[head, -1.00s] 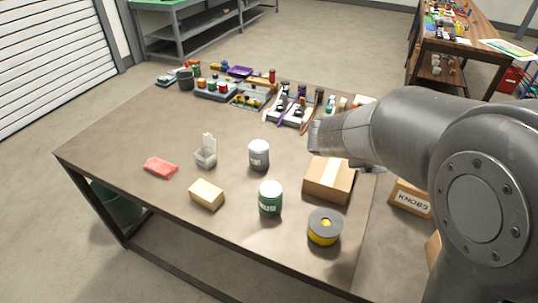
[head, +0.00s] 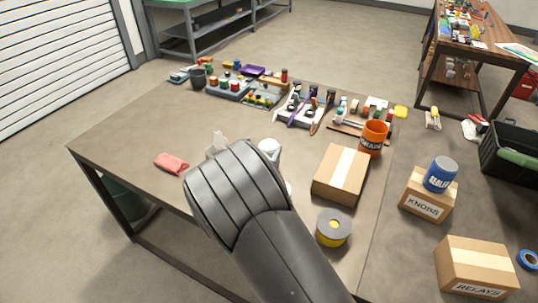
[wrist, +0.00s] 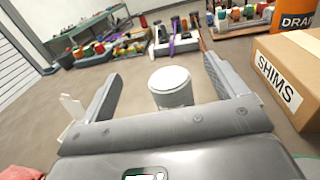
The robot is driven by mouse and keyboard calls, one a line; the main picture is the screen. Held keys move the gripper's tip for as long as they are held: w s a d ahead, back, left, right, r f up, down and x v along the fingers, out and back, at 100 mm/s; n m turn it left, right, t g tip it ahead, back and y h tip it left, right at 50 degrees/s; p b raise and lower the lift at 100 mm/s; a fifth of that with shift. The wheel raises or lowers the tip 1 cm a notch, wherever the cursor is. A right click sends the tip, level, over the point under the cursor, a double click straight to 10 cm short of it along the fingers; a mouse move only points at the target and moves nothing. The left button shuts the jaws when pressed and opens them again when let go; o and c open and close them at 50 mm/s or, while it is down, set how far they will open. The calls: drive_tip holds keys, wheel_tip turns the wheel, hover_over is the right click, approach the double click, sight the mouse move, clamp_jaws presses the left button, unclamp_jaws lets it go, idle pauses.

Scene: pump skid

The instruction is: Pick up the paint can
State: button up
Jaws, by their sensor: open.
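The paint can appears to be the pale grey-white can (wrist: 171,88) with a light lid, upright in the wrist view; no label is readable there. In the head view its top (head: 269,147) shows beyond my arm, and its lower part is hidden. My gripper (wrist: 162,68) is open, with one finger to the left and one to the right of the can in the picture. Gaps show on both sides, so the fingers are apart from it.
A SHIMS box (wrist: 284,70) stands right of the can, with an orange DRAIN container (head: 374,138) behind it. A yellow-and-grey spool (head: 333,228) is near the front edge. Trays (head: 228,92) line the back.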

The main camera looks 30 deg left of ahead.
sight(269, 144)
wheel_tip(269, 144, down, 5)
drive_tip(key=shift+r, duration=0.1)
drive_tip(key=shift+w+f, duration=0.2)
drive_tip(key=shift+w, duration=0.05)
drive_tip(key=shift+w+a, duration=0.15)
drive_tip(key=shift+w, duration=1)
drive_tip(key=shift+w+a, duration=0.2)
drive_tip(key=shift+w, duration=1)
drive_tip(key=shift+w+a, duration=0.15)
drive_tip(key=shift+w, duration=1)
drive_tip(key=shift+c, duration=0.4)
drive_tip(key=shift+r, duration=0.1)
drive_tip(key=c, duration=1.3)
drive_tip(key=shift+o, duration=0.2)
drive_tip(key=shift+r, duration=0.1)
